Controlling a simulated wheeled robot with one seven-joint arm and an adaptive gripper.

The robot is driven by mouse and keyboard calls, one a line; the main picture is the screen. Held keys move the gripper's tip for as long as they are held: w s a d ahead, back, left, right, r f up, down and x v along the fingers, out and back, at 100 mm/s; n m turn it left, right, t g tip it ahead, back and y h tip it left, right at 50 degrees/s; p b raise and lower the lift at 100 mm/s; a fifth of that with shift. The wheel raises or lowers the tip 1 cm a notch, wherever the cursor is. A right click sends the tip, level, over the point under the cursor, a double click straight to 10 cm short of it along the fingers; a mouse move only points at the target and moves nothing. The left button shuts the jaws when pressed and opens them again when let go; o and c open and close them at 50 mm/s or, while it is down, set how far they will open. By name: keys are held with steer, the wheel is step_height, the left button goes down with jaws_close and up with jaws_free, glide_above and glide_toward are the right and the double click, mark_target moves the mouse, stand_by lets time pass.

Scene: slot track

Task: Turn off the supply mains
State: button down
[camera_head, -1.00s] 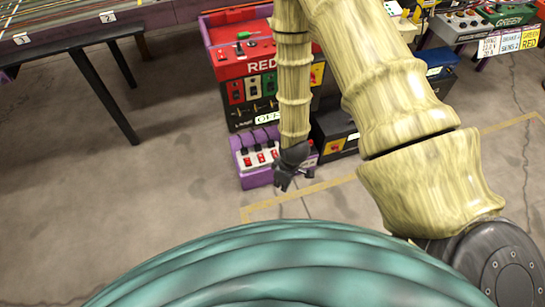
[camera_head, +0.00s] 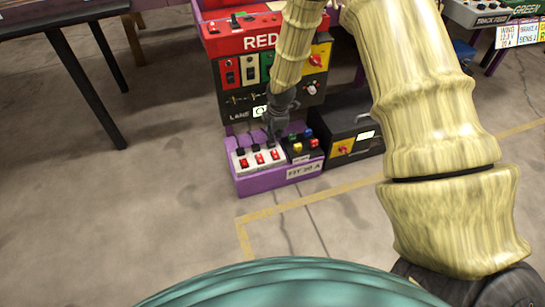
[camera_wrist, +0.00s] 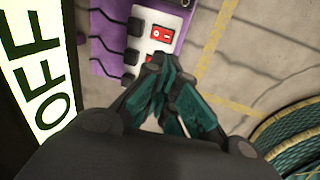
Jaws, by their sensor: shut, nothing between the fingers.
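A white switch strip (camera_head: 258,162) with several red rocker switches sits on a low purple base (camera_head: 262,184) on the floor, under the red-and-black panel marked RED. My gripper (camera_head: 272,138) is shut and empty, pointing down just above the back right of the strip. In the wrist view the shut fingertips (camera_wrist: 160,62) overlap the strip (camera_wrist: 150,32). One red rocker (camera_wrist: 160,33) shows just beyond them, and the fingers hide others. Contact cannot be told. Which switch is the supply mains is not readable.
The tall control panel (camera_head: 238,45) stands close behind my gripper; its OFF sign (camera_wrist: 40,70) is beside the gripper in the wrist view. The floor in front is clear.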

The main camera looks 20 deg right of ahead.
steer(key=b, duration=0.7)
glide_toward(272, 152)
steer(key=x, duration=0.7)
